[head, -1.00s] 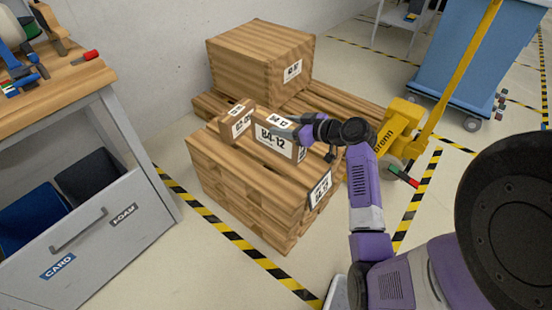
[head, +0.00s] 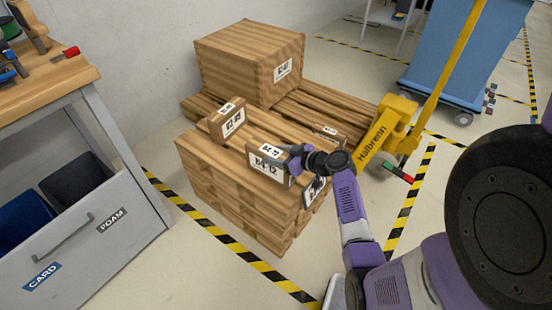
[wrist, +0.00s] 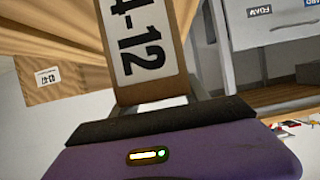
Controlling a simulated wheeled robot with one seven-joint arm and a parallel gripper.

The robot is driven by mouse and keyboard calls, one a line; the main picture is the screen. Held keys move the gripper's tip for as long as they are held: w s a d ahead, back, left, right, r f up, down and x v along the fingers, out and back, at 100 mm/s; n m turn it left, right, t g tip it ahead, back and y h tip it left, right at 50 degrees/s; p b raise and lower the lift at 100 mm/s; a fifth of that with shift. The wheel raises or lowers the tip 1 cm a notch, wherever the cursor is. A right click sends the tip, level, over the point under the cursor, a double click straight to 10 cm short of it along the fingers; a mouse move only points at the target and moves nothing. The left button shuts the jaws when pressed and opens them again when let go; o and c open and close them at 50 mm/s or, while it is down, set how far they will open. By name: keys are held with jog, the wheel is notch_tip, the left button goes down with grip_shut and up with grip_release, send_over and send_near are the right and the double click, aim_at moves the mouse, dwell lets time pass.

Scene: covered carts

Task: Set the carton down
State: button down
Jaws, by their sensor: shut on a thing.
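The carton (head: 283,176) is a small brown box with a white label reading B4-12. My gripper (head: 297,160) is shut on its right end, at the near right part of the pallet stack (head: 215,182). In the wrist view the carton (wrist: 178,58) rises from between the jaws, and its label shows as 4-12. The fingertips are mostly hidden. I cannot tell whether the carton's underside touches the top pallet.
Another small labelled carton (head: 227,122) stands on the stack to the left. A large wooden box (head: 240,70) sits behind. A yellow pallet jack (head: 385,140) is at the right, and a grey drawer unit (head: 85,240) at the left. Slats between the cartons are bare.

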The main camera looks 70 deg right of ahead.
jog(key=shift+f, duration=0.6)
jog(key=c, duration=0.6)
grip_release()
jog(key=shift+r, duration=0.1)
